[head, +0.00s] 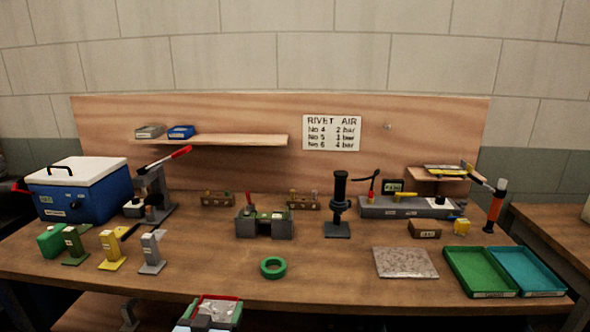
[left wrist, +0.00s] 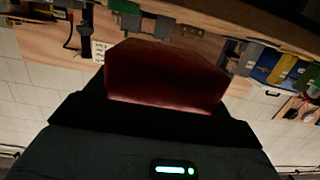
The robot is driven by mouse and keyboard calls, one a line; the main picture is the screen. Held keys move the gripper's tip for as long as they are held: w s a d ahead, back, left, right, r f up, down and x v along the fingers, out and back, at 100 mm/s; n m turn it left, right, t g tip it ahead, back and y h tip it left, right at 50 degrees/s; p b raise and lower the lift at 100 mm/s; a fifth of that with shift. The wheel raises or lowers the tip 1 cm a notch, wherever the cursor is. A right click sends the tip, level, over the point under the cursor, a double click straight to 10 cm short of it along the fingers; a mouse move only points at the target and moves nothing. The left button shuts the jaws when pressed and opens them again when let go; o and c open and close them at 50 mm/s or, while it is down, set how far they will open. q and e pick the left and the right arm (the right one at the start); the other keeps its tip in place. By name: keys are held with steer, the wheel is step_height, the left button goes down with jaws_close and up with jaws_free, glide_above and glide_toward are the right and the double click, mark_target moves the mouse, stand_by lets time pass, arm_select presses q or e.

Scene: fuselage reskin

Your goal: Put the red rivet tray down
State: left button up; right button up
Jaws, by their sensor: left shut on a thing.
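The red rivet tray (head: 215,299) shows at the bottom edge of the head view, in front of the bench's front edge. Its red rim surrounds pale grey contents. In the left wrist view the tray (left wrist: 165,76) is a large dark red block right at my left gripper (left wrist: 160,108), which is shut on it. The tray's lower part is cut off in the head view, and most of the gripper is hidden there. My right gripper is in neither view.
The wooden bench (head: 190,272) has free room at its front left and middle. A green ring (head: 273,267) lies near the front. A speckled mat (head: 404,262), a green tray (head: 480,271) and a teal tray (head: 526,270) lie at right. Coloured holders (head: 112,249) stand at left.

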arm_select(q)
steer(key=s+a+r, duration=0.1)
steer(key=s+r, duration=0.1)
steer(key=s, duration=0.5)
steer(key=s+a+r, duration=0.2)
steer(key=s, duration=0.6)
steer(key=shift+s+r+y, duration=0.15)
steer(key=shift+r+y, duration=0.15)
steer(key=shift+r, duration=0.05)
steer(key=shift+d, duration=0.15)
